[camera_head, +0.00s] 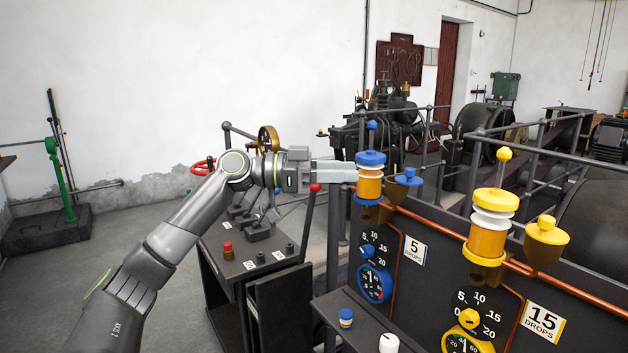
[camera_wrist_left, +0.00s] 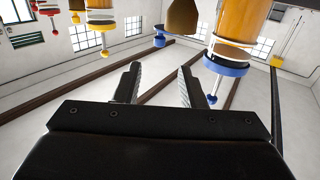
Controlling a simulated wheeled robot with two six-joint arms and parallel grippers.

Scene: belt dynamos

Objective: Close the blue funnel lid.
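The blue funnel lid (camera_head: 408,179) is a flat blue disc with a small knob, just right of the blue-capped oiler (camera_head: 369,185). The brown funnel (camera_head: 395,193) is partly visible below it. In the left wrist view, which looks upside down, the blue lid (camera_wrist_left: 160,41) appears offset to the left of the brown funnel cup (camera_wrist_left: 183,18). My left gripper (camera_head: 347,173) reaches in from the left, its fingertips close to the oiler in the picture. Its fingers (camera_wrist_left: 158,88) are apart with nothing between them. My right gripper is out of view.
A yellow oiler (camera_head: 487,240) and a yellow-lidded funnel (camera_head: 546,235) stand farther right. A copper pipe (camera_head: 440,230) runs along the panel. Below are blue dials (camera_head: 375,284) and a red-tipped lever (camera_head: 315,188). A blue-topped oiler (camera_wrist_left: 230,50) fills the wrist view's upper right.

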